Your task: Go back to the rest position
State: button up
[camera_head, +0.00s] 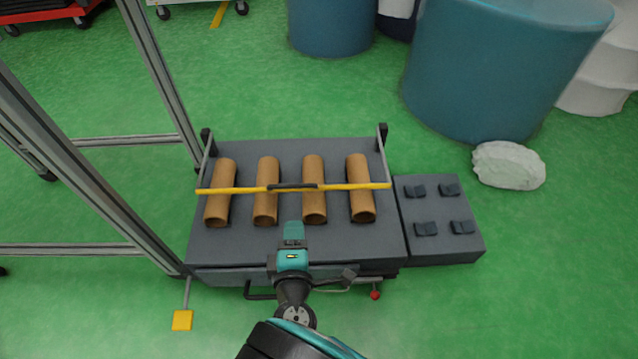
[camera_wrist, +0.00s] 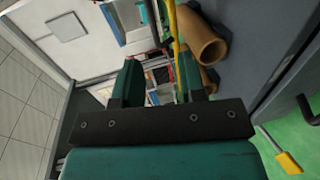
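My gripper (camera_head: 293,228) is above the front part of a dark grey machine bed (camera_head: 345,240), at the near side of a yellow bar (camera_head: 235,190). In the wrist view its two teal fingers (camera_wrist: 160,75) stand apart with nothing held between them. Several brown cardboard tubes (camera_head: 314,188) lie side by side on the bed, under the yellow bar. One tube (camera_wrist: 203,38) shows in the wrist view beyond the right finger, beside the yellow bar (camera_wrist: 173,35). My arm hides part of the bed's front edge.
A grey block (camera_head: 450,250) with several dark pads adjoins the bed on the right. A metal frame (camera_head: 155,80) stands at the left. A yellow pedal (camera_head: 182,320) is at the front left. Large blue drums (camera_head: 490,75) and a white lump (camera_head: 508,166) lie behind. Green floor is clear at right.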

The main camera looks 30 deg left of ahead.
jog(key=w+d+r+m+g+h, duration=0.1)
jog(key=w+d+r+m+h, duration=0.3)
jog(key=w, duration=0.3)
jog(key=w+d+r+m+g+h, duration=0.1)
jog(key=w+d+r+m+h, duration=0.2)
jog(key=w+r+m, duration=0.3)
jog(key=w+d+r+m+g+h+p, duration=0.1)
jog(key=w+d+r+m+g, duration=0.15)
jog(key=d+r, duration=0.45)
jog(key=w+d+r+m+g, duration=0.25)
jog(key=d+r, duration=0.25)
jog(key=d, duration=0.3)
jog(key=s+d+r+m+g+y+p, duration=0.1)
jog(key=s+d+r+m+g+y, duration=0.15)
jog(key=s+d+r, duration=0.55)
jog(key=s+d+r+m+g+y, duration=0.1)
jog(key=s+d+r+g, duration=0.2)
jog(key=s+d+r, duration=0.6)
notch_tip(320, 180, up, 35)
jog(key=s+a+p, duration=0.1)
jog(key=p, duration=3.7)
jog(key=shift+s+a+f, duration=0.2)
jog(key=shift+s+a, duration=0.05)
jog(key=shift+a, duration=0.1)
jog(key=shift+n+h, duration=0.25)
